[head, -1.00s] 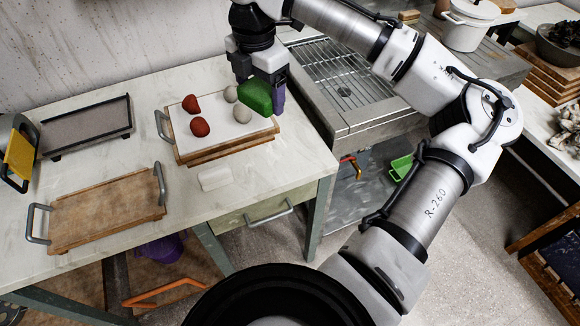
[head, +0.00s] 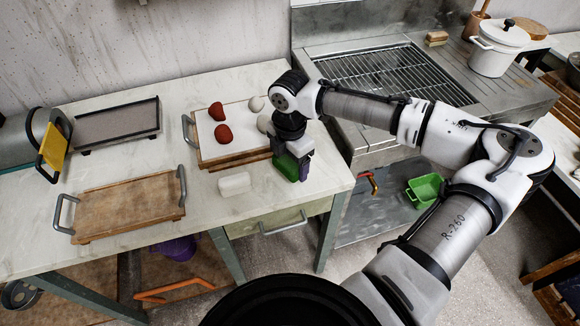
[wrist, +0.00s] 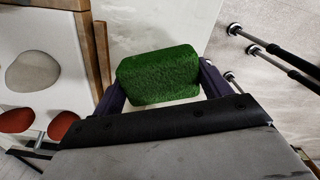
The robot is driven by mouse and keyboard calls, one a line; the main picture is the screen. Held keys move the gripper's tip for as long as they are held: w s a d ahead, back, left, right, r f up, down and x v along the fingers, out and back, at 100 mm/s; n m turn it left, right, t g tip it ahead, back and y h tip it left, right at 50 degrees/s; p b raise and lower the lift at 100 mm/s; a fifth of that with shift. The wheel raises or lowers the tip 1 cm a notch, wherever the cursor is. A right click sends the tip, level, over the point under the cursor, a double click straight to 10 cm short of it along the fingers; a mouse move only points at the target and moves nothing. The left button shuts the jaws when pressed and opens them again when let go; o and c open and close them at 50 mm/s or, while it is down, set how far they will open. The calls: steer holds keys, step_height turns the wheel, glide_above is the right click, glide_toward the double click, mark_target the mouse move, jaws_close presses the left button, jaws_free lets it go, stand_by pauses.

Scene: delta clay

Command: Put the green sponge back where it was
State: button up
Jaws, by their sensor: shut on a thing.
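The green sponge (head: 287,168) is held between the fingers of my gripper (head: 291,168), near the front right of the table. In the wrist view the sponge (wrist: 158,75) fills the space between the two dark fingers of my gripper (wrist: 160,88). It is beside the right front corner of the white-topped wooden tray (head: 206,158). I cannot tell for sure whether its underside touches the table.
Two red lumps (head: 223,134) and pale stones (head: 256,103) sit on the white-topped tray. A white block (head: 234,183) lies on the table in front of it. An empty wooden tray (head: 130,205) and a dark-rimmed tray (head: 117,125) stand left. A grill (head: 395,78) is at right.

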mark_target(290, 170)
steer(key=shift+f, duration=1.75)
steer(key=shift+f, duration=0.1)
steer(key=o, duration=1)
steer(key=shift+c, duration=0.2)
